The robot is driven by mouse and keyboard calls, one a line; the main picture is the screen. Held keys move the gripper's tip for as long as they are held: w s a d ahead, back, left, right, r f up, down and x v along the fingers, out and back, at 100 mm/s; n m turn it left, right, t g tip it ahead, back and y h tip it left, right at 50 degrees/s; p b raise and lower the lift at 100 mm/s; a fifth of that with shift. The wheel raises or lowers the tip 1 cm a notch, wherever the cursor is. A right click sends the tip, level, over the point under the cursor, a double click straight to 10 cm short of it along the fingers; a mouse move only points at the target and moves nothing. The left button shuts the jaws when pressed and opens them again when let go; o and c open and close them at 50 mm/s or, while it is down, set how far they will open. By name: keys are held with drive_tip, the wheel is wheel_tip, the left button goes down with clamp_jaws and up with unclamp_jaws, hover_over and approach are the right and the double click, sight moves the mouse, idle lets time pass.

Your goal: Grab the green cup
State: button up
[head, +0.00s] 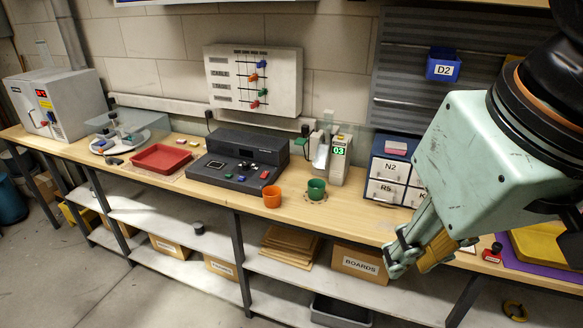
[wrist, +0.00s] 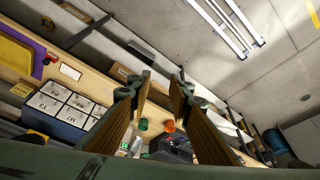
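The green cup (head: 316,190) stands upright on the wooden bench, on a small round base, just right of the orange cup (head: 272,196). In the wrist view the green cup (wrist: 143,124) shows small and far off between my fingers, with the orange cup (wrist: 168,127) beside it. My gripper (head: 392,262) hangs at the right, in front of the bench edge, apart from the green cup. In the wrist view my gripper (wrist: 160,90) has its two fingers spread with a clear gap and nothing between them.
A grey console (head: 239,162) is left of the cups, with a red tray (head: 161,158) further left. A device reading 03 (head: 339,152) stands behind the green cup. A drawer unit (head: 390,172) is to its right. The bench front near the cups is clear.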

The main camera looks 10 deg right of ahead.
drive_tip(key=o, duration=1.2)
